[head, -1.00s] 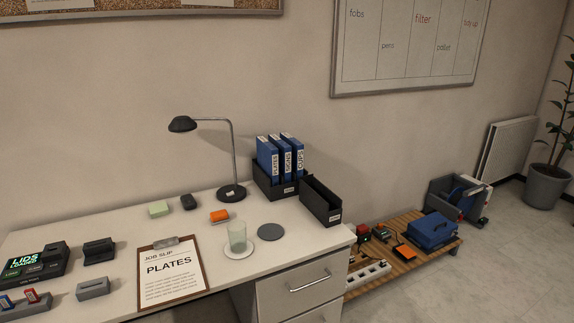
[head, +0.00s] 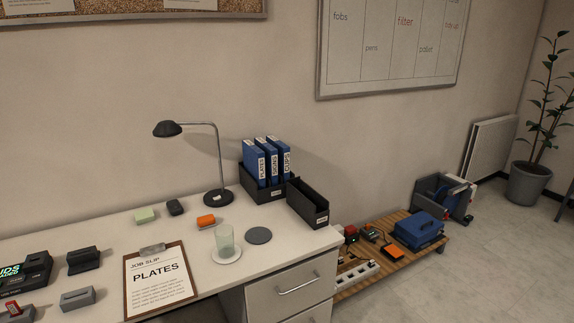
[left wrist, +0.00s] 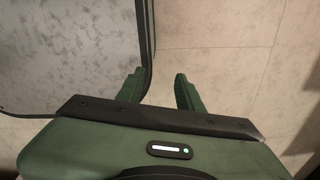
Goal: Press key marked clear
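A black device (head: 28,272) with a lit screen stands at the left edge of the desk in the head view. It is cut off by the frame; green letters ending in "DS" show. No key marked clear can be made out. My left gripper (left wrist: 160,88) shows in the left wrist view. Its two green fingers are apart with nothing between them, above a pale floor. My right gripper is in neither view.

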